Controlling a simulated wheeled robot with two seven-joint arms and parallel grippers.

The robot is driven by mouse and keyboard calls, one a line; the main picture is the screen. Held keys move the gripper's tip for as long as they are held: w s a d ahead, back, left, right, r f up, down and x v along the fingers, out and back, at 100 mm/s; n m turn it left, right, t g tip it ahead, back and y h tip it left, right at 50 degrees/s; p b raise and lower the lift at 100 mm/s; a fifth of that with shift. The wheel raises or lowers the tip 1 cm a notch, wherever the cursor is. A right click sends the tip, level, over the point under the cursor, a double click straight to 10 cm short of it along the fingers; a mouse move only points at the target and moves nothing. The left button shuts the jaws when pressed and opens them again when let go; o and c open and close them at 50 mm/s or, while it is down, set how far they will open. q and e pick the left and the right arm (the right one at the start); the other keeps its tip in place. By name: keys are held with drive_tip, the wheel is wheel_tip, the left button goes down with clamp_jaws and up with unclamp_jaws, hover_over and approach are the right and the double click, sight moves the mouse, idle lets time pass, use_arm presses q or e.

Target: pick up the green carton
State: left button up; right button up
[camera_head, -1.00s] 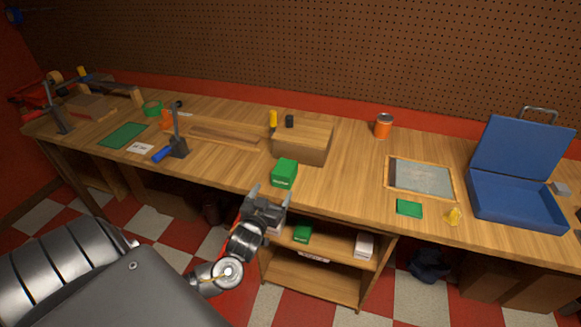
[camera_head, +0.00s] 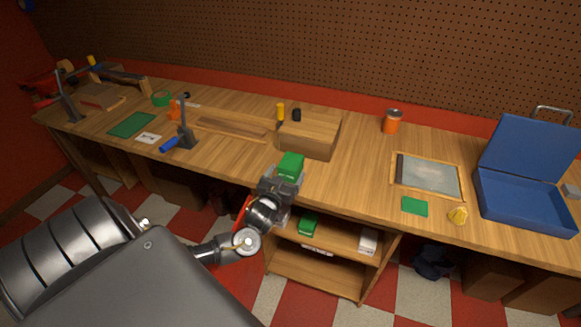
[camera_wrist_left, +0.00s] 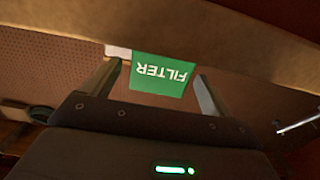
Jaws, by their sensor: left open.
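The green carton (camera_head: 291,165) stands at the front edge of the workbench, in front of the cardboard box. In the left wrist view the carton (camera_wrist_left: 161,73) shows a white label reading "FILTER", upside down, and sits between my two fingers. My left gripper (camera_head: 282,178) is open at the carton, with one finger on each side. Gaps show between the fingers and the carton. The gripper hides the lower front of the carton in the head view. My right gripper is not in view.
A brown cardboard box (camera_head: 309,136) stands just behind the carton. Another green box (camera_head: 308,224) lies on the shelf below.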

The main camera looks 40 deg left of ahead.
sight(291, 165)
use_arm(q)
drive_tip(key=p+x, duration=0.1)
drive_tip(key=x, duration=0.4)
drive_tip(key=shift+f, duration=0.1)
drive_tip(key=shift+c, duration=0.3)
drive_tip(key=c, duration=1.1)
